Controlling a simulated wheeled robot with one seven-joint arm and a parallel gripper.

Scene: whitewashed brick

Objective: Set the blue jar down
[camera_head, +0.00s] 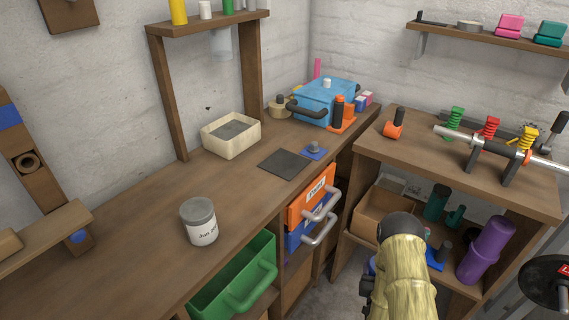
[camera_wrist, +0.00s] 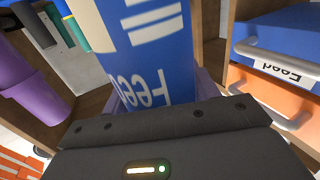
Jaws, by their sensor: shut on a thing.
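The blue jar (camera_wrist: 150,45) fills the upper middle of the wrist view, its blue and white "Feed" label upside down in that picture. My gripper (camera_wrist: 155,98) is shut on the jar; the finger edges show beside it. The jar's base and what lies directly under it are hidden, so I cannot tell whether it touches anything. In the head view my arm covers the gripper in front of the right bench's lower shelf (camera_head: 460,284), and I cannot clearly make out the jar there.
A purple stacked container (camera_head: 485,250) and a cardboard box (camera_head: 378,212) stand on the lower shelf. Orange (camera_head: 310,195) and blue (camera_head: 296,238) drawers with handles face the gap at left. A white jar (camera_head: 200,222) stands on the long bench (camera_head: 110,265).

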